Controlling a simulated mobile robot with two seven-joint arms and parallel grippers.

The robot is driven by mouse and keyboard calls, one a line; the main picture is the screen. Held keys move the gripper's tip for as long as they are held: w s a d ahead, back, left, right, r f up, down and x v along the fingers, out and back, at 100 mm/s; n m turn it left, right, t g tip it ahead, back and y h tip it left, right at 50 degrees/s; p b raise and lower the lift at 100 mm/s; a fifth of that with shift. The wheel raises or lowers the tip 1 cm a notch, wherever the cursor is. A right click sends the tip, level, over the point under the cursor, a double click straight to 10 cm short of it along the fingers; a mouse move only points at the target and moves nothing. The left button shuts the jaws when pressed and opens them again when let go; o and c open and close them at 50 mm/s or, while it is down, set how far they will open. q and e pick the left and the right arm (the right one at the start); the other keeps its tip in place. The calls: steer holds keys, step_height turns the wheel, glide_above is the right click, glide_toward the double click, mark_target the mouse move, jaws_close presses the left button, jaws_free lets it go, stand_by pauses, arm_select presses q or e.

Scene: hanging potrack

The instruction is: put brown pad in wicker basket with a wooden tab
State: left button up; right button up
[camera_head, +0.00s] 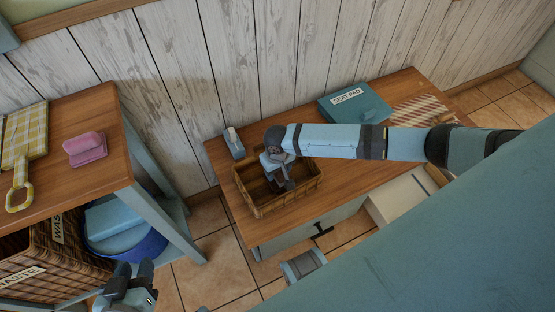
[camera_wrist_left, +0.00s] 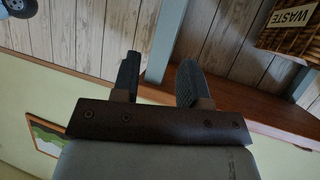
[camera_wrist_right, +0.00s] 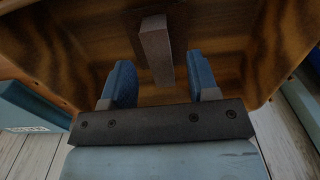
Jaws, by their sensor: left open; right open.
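An open wicker basket (camera_head: 310,187) stands on the wooden cabinet top. My right gripper (camera_head: 279,180) points down into it and is open. In the right wrist view a grey-brown block (camera_wrist_right: 155,52) lies between and beyond the open fingers (camera_wrist_right: 160,78), against the basket's brown inside (camera_wrist_right: 60,60). A darker brown patch lies behind the block. I cannot tell whether either is the brown pad or the wooden tab. My left gripper (camera_head: 130,278) is open and empty, low at the left; it also shows in the left wrist view (camera_wrist_left: 157,72).
A teal seat-pad box (camera_head: 358,103) and a striped cloth (camera_head: 420,110) lie on the cabinet top. A small blue-white item (camera_head: 234,143) stands behind the basket. The left table holds a pink sponge (camera_head: 85,149) and plaid board (camera_head: 25,135); a labelled wicker basket (camera_head: 55,262) and blue bin (camera_head: 150,240) sit below.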

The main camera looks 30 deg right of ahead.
arm_select(q)
steer(key=p, duration=0.3)
steer(key=shift+s+a+f+g, duration=0.1)
steer(key=shift+s+a+g, duration=0.05)
steer(key=shift+a+g, duration=0.2)
arm_select(e)
step_height(320, 180, up, 13)
steer(key=shift+f, duration=0.15)
